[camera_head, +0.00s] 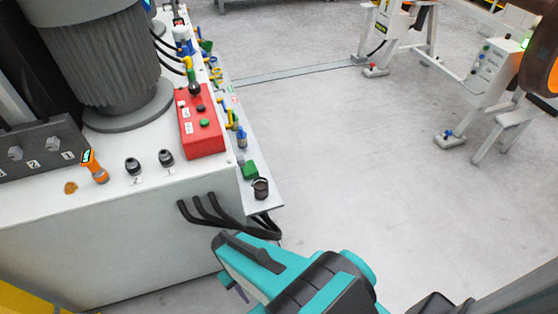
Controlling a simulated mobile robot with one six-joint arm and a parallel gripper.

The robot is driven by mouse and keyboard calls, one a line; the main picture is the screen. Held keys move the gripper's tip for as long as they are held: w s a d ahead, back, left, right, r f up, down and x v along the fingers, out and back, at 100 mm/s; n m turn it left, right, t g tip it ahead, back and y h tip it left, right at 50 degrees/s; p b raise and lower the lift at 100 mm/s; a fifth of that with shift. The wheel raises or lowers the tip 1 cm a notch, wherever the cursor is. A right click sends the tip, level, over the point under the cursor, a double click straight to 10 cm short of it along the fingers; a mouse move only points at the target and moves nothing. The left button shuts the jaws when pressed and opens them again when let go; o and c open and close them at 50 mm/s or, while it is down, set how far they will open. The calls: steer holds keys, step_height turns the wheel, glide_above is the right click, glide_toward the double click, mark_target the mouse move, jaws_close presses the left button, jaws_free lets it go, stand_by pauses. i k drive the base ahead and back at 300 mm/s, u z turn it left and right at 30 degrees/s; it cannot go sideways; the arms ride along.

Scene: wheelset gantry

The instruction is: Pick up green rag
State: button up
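A small green piece (249,170), which looks like the green rag, lies on the narrow ledge along the machine's right side. It is next to a small dark cup (261,188) near the ledge's front end. My teal and grey arm reaches in from the bottom, in front of the ledge and apart from the green piece in the picture. A small dark part of my gripper (238,291) shows below the arm's end. Its fingers are mostly hidden, so I cannot see whether it is open or shut, or whether it holds anything.
The white machine cabinet (150,240) carries a red button box (200,125), a large grey motor (105,65) and an orange-handled tool (94,166). Black cables (225,220) loop off its side near my arm. Several small items line the ledge. Open grey floor (350,150) lies to the right.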

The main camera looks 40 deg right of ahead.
mark_target(250, 171)
steer(key=z, duration=0.8)
steer(key=k, duration=0.95)
steer(key=i, duration=0.6)
steer(key=z, duration=0.05)
